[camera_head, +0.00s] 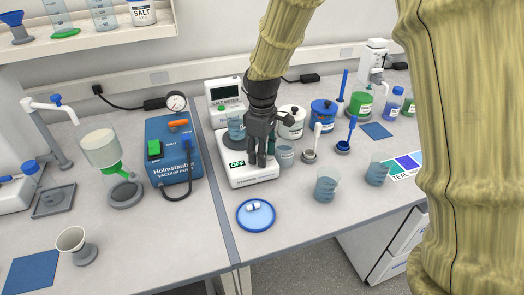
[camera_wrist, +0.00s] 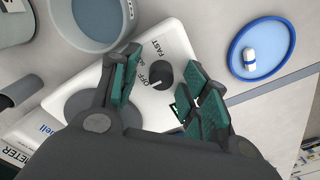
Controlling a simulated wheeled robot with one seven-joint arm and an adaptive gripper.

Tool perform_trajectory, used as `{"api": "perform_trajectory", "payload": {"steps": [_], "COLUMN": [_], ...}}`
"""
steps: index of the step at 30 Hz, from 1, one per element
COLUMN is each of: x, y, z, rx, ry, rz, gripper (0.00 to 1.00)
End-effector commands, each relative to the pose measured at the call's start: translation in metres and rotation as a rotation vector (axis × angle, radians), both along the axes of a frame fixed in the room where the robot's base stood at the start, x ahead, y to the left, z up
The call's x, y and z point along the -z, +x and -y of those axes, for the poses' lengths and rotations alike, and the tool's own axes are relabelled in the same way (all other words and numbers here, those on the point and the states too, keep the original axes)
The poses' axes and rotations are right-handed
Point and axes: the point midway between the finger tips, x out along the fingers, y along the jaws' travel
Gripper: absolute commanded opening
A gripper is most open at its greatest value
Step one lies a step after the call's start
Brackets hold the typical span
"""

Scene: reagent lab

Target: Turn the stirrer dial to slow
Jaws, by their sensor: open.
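The white stirrer (camera_head: 262,178) stands on the bench, its small front display (camera_head: 237,163) reading OFF. Its round black dial (camera_wrist: 162,72) shows in the wrist view, among the words OFF and FAST and a partly covered label. The dial's white mark appears to lie toward OFF. My gripper (camera_wrist: 164,66) is open, with one green-padded finger on each side of the dial. I cannot tell whether either finger touches it. In the head view my gripper (camera_head: 258,158) points down over the stirrer's front and hides the dial.
A beaker (camera_head: 285,152) stands close right of the stirrer. A blue dish (camera_head: 256,215) with a white stir bar lies in front. The blue vacuum pump (camera_head: 173,150) is to the left. Two beakers (camera_head: 325,188) (camera_head: 377,170) stand further right.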

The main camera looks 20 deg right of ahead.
Motion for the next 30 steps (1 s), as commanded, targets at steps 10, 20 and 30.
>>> {"api": "perform_trajectory", "payload": {"steps": [10, 20, 30], "x": [-0.0003, 0.0000, -0.0017], "y": [-0.0002, -0.0004, -0.0008], "z": [0.0001, 0.0002, 0.0002], "rx": [0.000, 0.002, 0.100], "ry": [0.000, 0.000, -0.002], "rz": [0.000, 0.000, -0.003], "gripper": [0.20, 0.00, 0.00]}}
